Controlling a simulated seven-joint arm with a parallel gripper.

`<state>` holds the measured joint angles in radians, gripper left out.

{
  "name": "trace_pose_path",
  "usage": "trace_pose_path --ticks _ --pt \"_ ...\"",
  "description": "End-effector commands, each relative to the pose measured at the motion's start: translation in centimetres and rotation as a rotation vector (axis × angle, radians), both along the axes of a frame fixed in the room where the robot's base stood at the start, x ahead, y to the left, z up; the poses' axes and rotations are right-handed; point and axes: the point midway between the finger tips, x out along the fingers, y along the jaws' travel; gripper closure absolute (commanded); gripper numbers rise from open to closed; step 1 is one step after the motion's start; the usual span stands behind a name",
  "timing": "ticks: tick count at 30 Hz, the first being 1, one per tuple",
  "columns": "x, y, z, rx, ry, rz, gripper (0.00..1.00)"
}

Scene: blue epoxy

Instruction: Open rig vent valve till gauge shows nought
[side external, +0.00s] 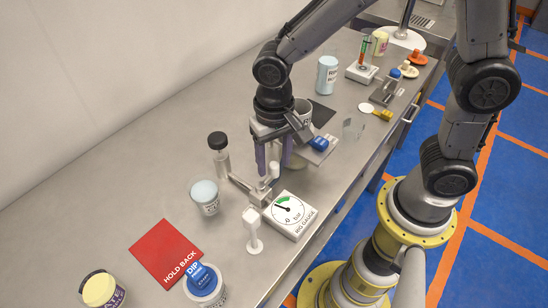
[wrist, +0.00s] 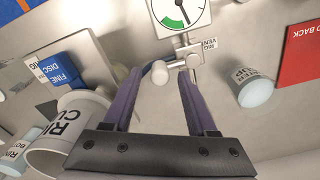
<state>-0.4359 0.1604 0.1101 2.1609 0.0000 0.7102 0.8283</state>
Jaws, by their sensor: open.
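The rig gauge (side external: 292,214) is a white block with a round dial, a green sector and a dark needle off to the left; its dial also shows in the wrist view (wrist: 172,20). Its exact reading is too small to tell. The vent valve (side external: 259,194) sits beside the gauge, with a "RIG VENT" tag in the wrist view (wrist: 208,47). Its pale rounded handle (wrist: 161,73) shows between my fingertips there, with gaps on both sides. My gripper (side external: 273,168) is open, with purple fingers pointing down over the valve; it also shows in the wrist view (wrist: 159,72).
A black-capped bottle (side external: 220,160) and a pale-blue-topped cup (side external: 205,197) stand left of the valve. A white post (side external: 253,232) stands in front. A red "HOLD BACK" card (side external: 160,250) lies front left. A labelled cup (wrist: 78,125) is close to my gripper.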

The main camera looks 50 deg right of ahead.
Motion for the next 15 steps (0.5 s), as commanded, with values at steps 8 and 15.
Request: trace_pose_path --ticks 8,15 --pt "0.0 0.0 0.03 0.0 0.0 0.0 0.67" --pt "0.01 0.01 0.05 0.0 0.0 0.0 1.0"
